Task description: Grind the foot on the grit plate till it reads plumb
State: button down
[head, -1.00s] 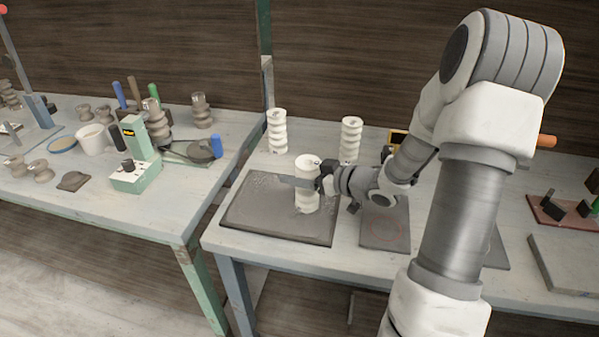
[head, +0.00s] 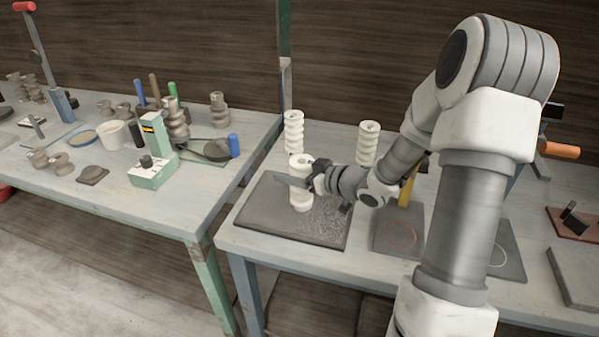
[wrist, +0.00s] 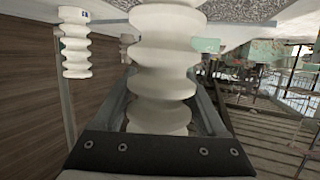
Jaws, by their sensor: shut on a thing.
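My gripper (head: 300,181) is shut on a white ribbed insulator (head: 301,198). The insulator stands roughly upright on the dark grit plate (head: 258,213), near its middle. The right part of the plate shows a pale speckled patch beside the insulator. In the wrist view the ribbed insulator (wrist: 162,75) sits between my gripper's fingers, and the speckled grit plate (wrist: 240,9) shows at the top. The contact under the foot is hidden, so I cannot tell whether it sits flush. I see no readable plumb reading.
Two more white insulators (head: 293,132) (head: 367,145) stand behind the plate. A dark pad with a red ring (head: 399,237) and one with a white ring (head: 499,258) lie to the right. A second bench (head: 150,215) at the left holds brown pieces and a green instrument (head: 150,165).

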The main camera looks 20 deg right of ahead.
jog(key=shift+w+a+r, duration=0.1)
jog(key=shift+w+a, duration=0.45)
jog(key=shift+a, duration=0.3)
jog(key=shift+w+a, duration=0.55)
jog(key=shift+a, duration=0.3)
jog(key=shift+w+a+b, duration=0.25)
jog(key=shift+w+a, duration=0.15)
jog(key=shift+a, duration=0.2)
jog(key=shift+w+a+b, duration=0.2)
jog(key=shift+w+a, duration=0.2)
jog(key=shift+a, duration=0.2)
notch_tip(320, 180, up, 5)
jog(key=p, duration=0.4)
jog(key=shift+w, duration=0.1)
jog(key=shift+w+d+r+m+t+h, duration=0.1)
jog(key=shift+d+r+m+t+h, duration=0.25)
jog(key=shift+r+m+h, duration=0.65)
jog(key=shift+w+d+r+m+t+h, duration=0.1)
jog(key=shift+d+r+m+t+h, duration=0.3)
jog(key=shift+m+h, duration=1.05)
jog(key=shift+d+r+m+t+h, duration=0.2)
jog(key=shift+r+m+t+h, duration=0.25)
jog(key=shift+r+m+h, duration=0.75)
